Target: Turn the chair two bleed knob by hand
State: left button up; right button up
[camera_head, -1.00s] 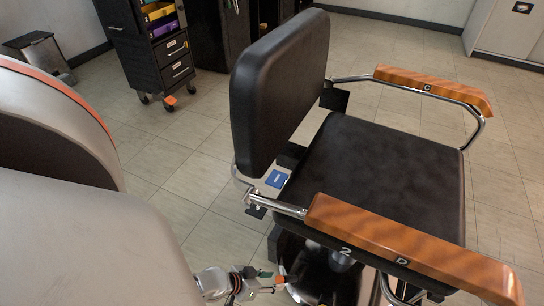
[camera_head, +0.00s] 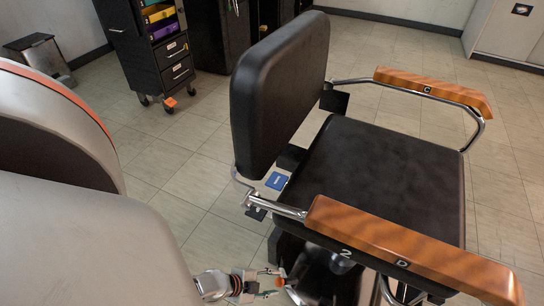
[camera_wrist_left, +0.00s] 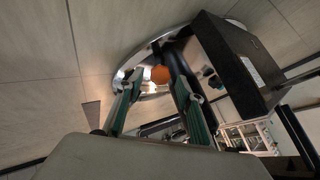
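Chair two is the black padded chair (camera_head: 375,180) with orange wooden armrests and a "2" on its side. The bleed knob appears to be the small orange ball (camera_head: 280,282) low beside the chair's base. It also shows in the left wrist view (camera_wrist_left: 160,74), near the metal base ring. My left gripper (camera_head: 270,282) is at the knob with its two fingers apart. In the left wrist view the left gripper (camera_wrist_left: 157,82) has a finger on each side of the knob, with gaps visible. Whether the knob lies fully between the tips I cannot tell. My right gripper is out of view.
The near armrest (camera_head: 400,245) and the seat edge overhang the base close to the gripper. A black drawer cart (camera_head: 160,50) stands at the back left, and a bin (camera_head: 38,58) beyond it.

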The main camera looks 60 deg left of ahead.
pick_arm(q)
jog(key=shift+x, duration=1)
jog(key=c, duration=0.8)
jog(key=n, duration=0.3)
jog(key=o, duration=0.9)
